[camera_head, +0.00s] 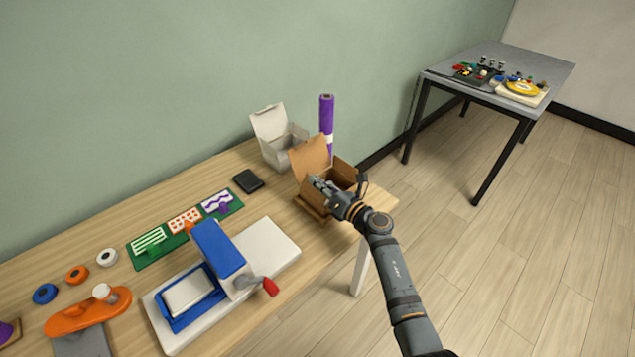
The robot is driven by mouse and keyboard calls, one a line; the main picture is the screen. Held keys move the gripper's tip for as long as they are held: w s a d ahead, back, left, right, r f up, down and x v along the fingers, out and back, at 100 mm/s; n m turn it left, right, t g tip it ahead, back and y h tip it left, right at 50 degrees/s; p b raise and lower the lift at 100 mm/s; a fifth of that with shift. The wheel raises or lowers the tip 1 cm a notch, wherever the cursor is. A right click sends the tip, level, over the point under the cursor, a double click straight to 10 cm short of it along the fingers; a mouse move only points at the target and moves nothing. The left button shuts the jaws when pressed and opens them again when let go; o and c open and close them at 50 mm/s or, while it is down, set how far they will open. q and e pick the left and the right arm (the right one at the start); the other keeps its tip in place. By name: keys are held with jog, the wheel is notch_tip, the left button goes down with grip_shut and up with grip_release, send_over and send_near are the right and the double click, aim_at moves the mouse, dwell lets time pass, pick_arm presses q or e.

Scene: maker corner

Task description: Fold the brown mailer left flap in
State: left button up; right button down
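The brown mailer (341,175) stands near the right end of the wooden table, with its lid raised at the back. A brown flap (308,209) sticks out low at its front left, and another small piece shows at its right side behind my gripper. My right gripper (316,182) reaches in from the lower right, with its fingertips over the mailer's front left edge. It covers part of the box's opening and front. I cannot tell whether the fingers touch the cardboard or how far apart they are. My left gripper is out of view.
A white box (283,151) with its lid up and a purple roll (326,122) stand behind the mailer. A black wallet-like item (248,181), green cards (150,245) and a blue press (215,250) with a red-tipped handle lie to the left. A grey table (545,70) stands farther right.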

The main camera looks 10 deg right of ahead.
jog(key=c, duration=2.1)
grip_release()
jog(key=o, duration=0.5)
jog(key=v, duration=1.2)
